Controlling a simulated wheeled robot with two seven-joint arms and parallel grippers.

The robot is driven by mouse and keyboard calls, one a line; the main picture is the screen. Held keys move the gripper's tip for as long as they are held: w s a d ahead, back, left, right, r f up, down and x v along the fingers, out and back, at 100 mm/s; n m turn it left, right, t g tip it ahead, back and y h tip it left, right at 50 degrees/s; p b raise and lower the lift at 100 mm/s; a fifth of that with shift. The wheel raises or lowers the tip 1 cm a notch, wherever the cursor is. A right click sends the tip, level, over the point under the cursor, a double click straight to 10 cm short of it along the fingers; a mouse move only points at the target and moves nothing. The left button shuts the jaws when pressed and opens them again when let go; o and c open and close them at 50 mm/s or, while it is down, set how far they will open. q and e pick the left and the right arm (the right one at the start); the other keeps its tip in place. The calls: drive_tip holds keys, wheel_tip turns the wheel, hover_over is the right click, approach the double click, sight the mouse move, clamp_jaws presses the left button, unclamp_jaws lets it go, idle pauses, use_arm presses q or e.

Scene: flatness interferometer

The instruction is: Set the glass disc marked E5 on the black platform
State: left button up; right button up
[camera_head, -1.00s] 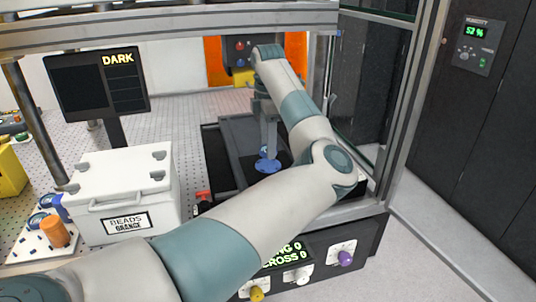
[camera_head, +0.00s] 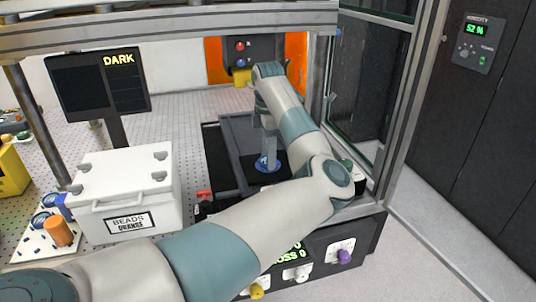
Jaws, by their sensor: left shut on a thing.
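My left arm reaches across the front of the instrument, and its left gripper (camera_head: 268,155) points down over the black platform (camera_head: 246,178). The gripper is shut on a blue-rimmed glass disc (camera_head: 266,166), which is at or just above the platform's dark surface. I cannot tell whether the disc touches the platform. The disc's marking is too small to read. My right gripper is not in view.
A white box (camera_head: 124,190) labelled BEADS stands left of the platform. A white rack (camera_head: 38,242) with blue-rimmed discs and an orange cylinder (camera_head: 58,232) is at far left. A dark monitor (camera_head: 100,82) reads DARK. A metal frame post (camera_head: 398,120) stands at right.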

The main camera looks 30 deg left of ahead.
use_arm(q)
drive_tip(key=o, duration=1.1)
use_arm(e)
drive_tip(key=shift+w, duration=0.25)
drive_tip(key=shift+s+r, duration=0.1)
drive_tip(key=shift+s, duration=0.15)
use_arm(q)
drive_tip(key=shift+r, duration=0.6)
wheel_tip(320, 180, up, 6)
drive_tip(key=shift+f+b, duration=0.25)
drive_tip(key=shift+b, duration=0.7)
drive_tip(key=shift+r+b, duration=0.3)
drive_tip(key=shift+r, duration=2.4)
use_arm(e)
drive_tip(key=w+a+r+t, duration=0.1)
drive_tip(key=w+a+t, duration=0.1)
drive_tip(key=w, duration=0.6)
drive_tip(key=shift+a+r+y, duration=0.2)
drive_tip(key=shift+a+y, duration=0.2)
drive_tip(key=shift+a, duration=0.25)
